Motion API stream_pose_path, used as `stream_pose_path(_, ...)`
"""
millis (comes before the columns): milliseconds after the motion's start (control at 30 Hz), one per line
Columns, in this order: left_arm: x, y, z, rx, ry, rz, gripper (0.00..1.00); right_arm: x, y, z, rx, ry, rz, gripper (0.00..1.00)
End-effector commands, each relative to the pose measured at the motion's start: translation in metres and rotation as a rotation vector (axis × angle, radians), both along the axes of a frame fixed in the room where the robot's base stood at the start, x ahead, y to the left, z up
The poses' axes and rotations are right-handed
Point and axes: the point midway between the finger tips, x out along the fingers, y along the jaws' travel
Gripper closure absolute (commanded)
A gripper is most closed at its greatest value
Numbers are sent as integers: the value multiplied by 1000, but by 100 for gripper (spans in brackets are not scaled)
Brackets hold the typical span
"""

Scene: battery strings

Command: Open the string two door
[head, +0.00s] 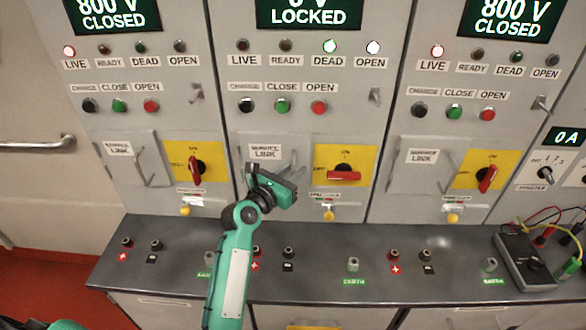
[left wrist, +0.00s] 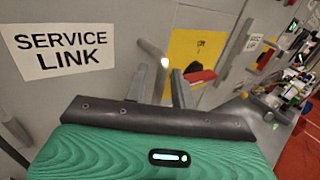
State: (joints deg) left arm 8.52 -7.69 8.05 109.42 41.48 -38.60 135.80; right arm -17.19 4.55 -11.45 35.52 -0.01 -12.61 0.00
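The string two door is taken to be the middle cabinet's small "SERVICE LINK" door (head: 250,178), flush with the panel and apparently shut. Its grey bar handle (head: 295,163) is at the door's right side and also shows in the left wrist view (left wrist: 153,52). My left gripper (head: 279,181) is right in front of this door, by the handle. In the left wrist view its two fingers stand apart (left wrist: 158,88), with the handle between or just beyond them; I cannot tell whether they touch it. My right gripper is not in view.
The middle red rotary handle (head: 344,175) lies horizontal on its yellow plate; the middle screen (head: 309,15) reads LOCKED. The green DEAD lamp (head: 330,46) and white OPEN lamp (head: 373,47) are lit. A dark ledge (head: 320,278) with terminals and a meter (head: 525,262) runs below.

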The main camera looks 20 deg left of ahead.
Motion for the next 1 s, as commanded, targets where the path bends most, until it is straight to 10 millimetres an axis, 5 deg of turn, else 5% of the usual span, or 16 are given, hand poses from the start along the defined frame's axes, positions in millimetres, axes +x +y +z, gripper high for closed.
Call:
stream_pose_path(267,1,0,0,1,0,0,75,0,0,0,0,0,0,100)
stream_pose_path(400,1,0,0,1,0,0,100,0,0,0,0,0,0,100)
stream_pose_path(1000,-4,1,-1,4,1,-108,100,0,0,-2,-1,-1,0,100)
